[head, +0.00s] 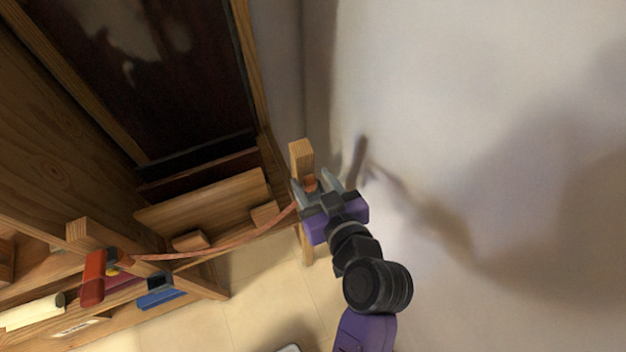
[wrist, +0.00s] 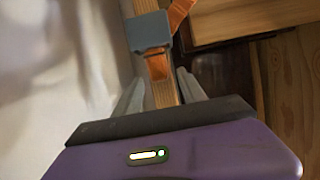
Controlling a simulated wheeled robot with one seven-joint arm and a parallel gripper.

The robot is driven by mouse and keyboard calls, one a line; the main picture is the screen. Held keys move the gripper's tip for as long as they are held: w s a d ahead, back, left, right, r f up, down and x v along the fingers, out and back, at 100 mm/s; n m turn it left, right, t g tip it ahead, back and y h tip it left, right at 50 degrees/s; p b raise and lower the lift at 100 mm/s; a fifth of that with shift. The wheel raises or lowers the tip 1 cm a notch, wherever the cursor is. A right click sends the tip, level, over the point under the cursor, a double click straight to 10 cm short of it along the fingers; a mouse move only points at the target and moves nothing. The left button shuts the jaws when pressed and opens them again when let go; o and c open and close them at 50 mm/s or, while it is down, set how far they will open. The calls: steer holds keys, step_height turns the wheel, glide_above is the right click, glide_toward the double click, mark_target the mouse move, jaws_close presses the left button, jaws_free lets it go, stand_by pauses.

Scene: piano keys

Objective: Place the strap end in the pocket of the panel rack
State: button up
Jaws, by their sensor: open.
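The orange strap (head: 225,245) runs from the red holder (head: 94,278) at left across to a wooden post (head: 301,158) of the panel rack (head: 200,200). In the wrist view, a blue-grey bracket (wrist: 148,32), apparently the pocket, sits on the post. The strap (wrist: 180,12) shows above it, and a short orange end (wrist: 157,67) shows just below it against the post. How deep the strap sits in the bracket is hidden. My gripper (head: 325,182) is open at the post, its fingers (wrist: 160,88) apart on either side, with the orange end between them.
A pale wall (head: 480,120) stands to the right, close to my gripper. Dark panels (head: 150,70) and wooden rails fill the left. A blue clamp-like piece (head: 160,297) and a cream roll (head: 32,311) lie at lower left. Tiled floor (head: 270,300) shows below.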

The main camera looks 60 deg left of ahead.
steer(key=b+v, duration=0.2)
steer(key=v, duration=1)
steer(key=w+d+f+m+t+h, duration=0.1)
steer(key=d+f+m+t+h, duration=0.4)
steer(key=d, duration=0.8)
steer(key=w+d+f+m+t+h, duration=0.15)
steer(key=d+f+m+t, duration=0.35)
steer(key=d, duration=0.7)
steer(key=s+d+r+m+t+h, duration=0.3)
steer(key=s+d+r+m+h, duration=0.4)
steer(key=s+d, duration=0.6)
step_height(320, 180, up, 3)
steer(key=shift+f+t, duration=0.15)
steer(key=shift+t, duration=0.25)
steer(key=shift+c, duration=0.2)
